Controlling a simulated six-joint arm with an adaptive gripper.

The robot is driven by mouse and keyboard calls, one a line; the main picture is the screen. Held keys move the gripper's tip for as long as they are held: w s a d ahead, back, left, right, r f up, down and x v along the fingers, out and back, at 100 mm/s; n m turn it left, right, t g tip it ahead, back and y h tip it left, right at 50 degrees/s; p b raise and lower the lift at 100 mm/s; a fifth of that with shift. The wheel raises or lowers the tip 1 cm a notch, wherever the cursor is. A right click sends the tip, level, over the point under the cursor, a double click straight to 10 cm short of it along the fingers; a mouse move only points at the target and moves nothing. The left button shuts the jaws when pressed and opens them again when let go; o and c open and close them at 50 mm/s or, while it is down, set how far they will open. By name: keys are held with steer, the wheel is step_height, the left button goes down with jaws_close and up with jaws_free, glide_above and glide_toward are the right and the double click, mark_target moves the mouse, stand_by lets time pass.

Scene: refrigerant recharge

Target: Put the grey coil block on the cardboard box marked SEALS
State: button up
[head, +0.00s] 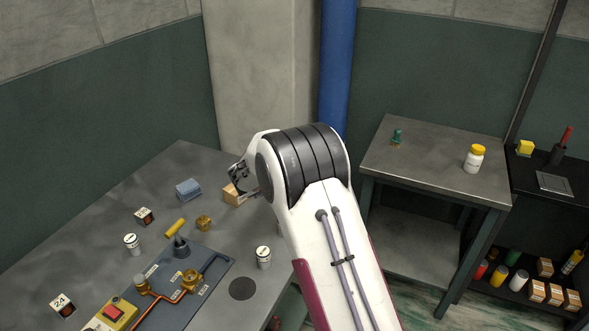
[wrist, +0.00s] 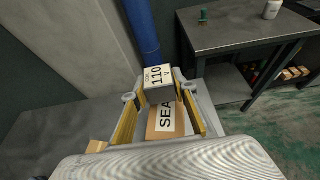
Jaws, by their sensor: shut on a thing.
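The grey coil block (wrist: 159,94), with a white label reading COIL 110 V, is between the fingertips of my gripper (wrist: 157,88) in the wrist view. My gripper is shut on it. The cardboard box marked SEALS (wrist: 166,122) shows between the fingers, partly covered by the block. I cannot tell if block and box touch. In the head view my gripper (head: 240,179) is at the box (head: 233,197), on the grey table, and my arm hides part of the box. The block is not clear there.
A second table (head: 430,155) stands at right. A blue pipe (head: 338,65) rises behind my arm.

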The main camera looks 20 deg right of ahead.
steer(key=shift+f, duration=0.1)
steer(key=shift+f, duration=1.75)
steer(key=shift+f, duration=0.1)
steer(key=o, duration=1.2)
steer(key=shift+f, duration=0.1)
steer(key=shift+s+r, duration=0.1)
steer(key=shift+r, duration=0.1)
steer(key=v, duration=1.1)
steer(key=shift+s+a+r, duration=0.2)
steer(key=shift+s+a, duration=0.05)
steer(key=shift+a, duration=0.05)
